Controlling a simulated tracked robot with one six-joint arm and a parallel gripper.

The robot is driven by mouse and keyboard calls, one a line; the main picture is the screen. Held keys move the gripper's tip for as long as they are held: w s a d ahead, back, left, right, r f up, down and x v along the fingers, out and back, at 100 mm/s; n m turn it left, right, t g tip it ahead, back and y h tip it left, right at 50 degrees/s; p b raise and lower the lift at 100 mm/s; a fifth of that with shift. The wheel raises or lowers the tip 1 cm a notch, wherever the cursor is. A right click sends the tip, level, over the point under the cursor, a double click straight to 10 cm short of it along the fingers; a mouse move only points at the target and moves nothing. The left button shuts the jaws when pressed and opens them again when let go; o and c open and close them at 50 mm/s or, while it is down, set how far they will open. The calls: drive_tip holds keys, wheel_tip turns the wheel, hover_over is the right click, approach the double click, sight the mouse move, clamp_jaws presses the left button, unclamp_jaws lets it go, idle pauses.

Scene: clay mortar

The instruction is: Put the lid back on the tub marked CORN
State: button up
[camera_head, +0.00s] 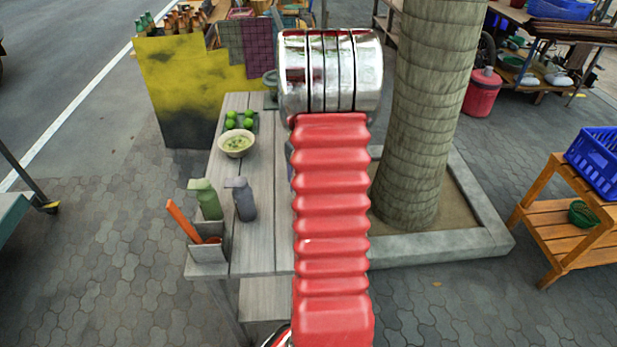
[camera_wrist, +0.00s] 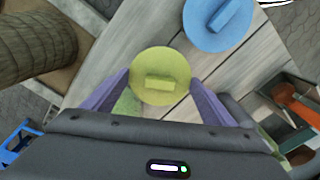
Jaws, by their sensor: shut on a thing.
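A round yellow-green lid (camera_wrist: 158,60) with a bar handle shows in the wrist view between the two purple fingers of my gripper (camera_wrist: 160,78). My gripper is shut on this lid. A round blue lid (camera_wrist: 218,20) with a bar handle shows beyond it, cut by the top edge; I cannot tell whether it sits on a tub. A small patch of green (camera_wrist: 127,103) shows below the yellow-green lid by the left finger. No tub or CORN marking can be made out. In the head view my arm hides my gripper and the lids.
The grey plank table (camera_head: 262,196) carries a bowl of soup (camera_head: 237,143), green limes (camera_head: 240,118), a green bottle (camera_head: 206,199), a grey bottle (camera_head: 243,199) and a holder (camera_head: 208,250) with orange utensils. A thick trunk (camera_head: 425,110) stands right of the table.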

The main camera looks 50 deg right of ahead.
idle(0.4)
drive_tip(key=o, duration=1.1)
drive_tip(key=shift+r, duration=0.1)
drive_tip(key=shift+r, duration=3.4)
clamp_jaws()
drive_tip(key=shift+f, duration=2.6)
drive_tip(key=shift+r, duration=0.1)
